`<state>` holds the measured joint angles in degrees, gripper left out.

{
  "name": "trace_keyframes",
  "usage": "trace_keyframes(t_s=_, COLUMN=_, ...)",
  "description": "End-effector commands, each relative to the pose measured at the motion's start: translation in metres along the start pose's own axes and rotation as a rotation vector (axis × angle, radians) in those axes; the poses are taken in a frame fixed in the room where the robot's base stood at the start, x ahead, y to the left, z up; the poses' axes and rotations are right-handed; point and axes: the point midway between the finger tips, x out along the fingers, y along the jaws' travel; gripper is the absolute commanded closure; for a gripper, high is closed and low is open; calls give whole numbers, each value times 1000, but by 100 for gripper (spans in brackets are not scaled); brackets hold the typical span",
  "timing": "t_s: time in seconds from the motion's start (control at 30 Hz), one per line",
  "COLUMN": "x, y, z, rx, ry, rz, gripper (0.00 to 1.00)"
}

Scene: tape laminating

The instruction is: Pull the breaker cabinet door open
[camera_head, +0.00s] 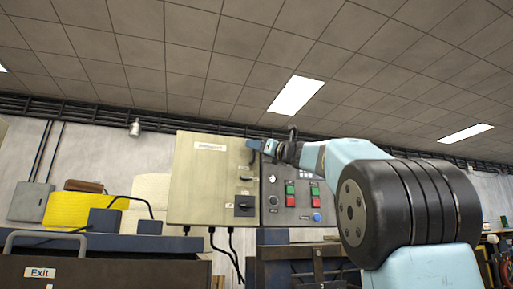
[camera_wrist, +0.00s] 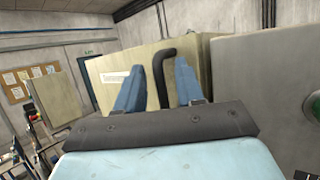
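The breaker cabinet (camera_head: 205,180) is a beige box on the wall, left of centre in the head view, with a small white label on its front. Its beige front also shows in the wrist view (camera_wrist: 115,65). A black bent handle (camera_wrist: 165,62) stands out from the front, right of the label. My gripper (camera_head: 258,147) is at this handle, near the cabinet's upper right edge. In the wrist view, its two blue fingers (camera_wrist: 158,88) are apart, with the handle between them. A gap shows beside the handle, so the fingers do not look closed on it. I cannot tell whether the door is ajar.
A grey control panel (camera_head: 290,212) with green and red buttons adjoins the cabinet on the right. A black rotary switch (camera_head: 244,206) sits low on the cabinet front. Black cables (camera_head: 232,247) hang below. Yellow and blue boxes stand left on the bench. A cork board (camera_wrist: 30,82) hangs far left.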

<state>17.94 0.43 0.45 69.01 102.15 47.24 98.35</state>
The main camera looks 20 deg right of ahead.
Motion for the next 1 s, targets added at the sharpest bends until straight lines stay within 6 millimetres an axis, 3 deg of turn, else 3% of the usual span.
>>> trace_keyframes(t_s=0.1, x=0, y=0, z=0, rx=0, ry=0, rz=0, gripper=65)
trace_keyframes(t_s=0.47, x=0, y=0, z=0, rx=1, ry=0, rz=1, gripper=99)
trace_keyframes(t_s=1.0, x=-1, y=2, z=0, rx=-2, ry=1, rz=-2, gripper=100)
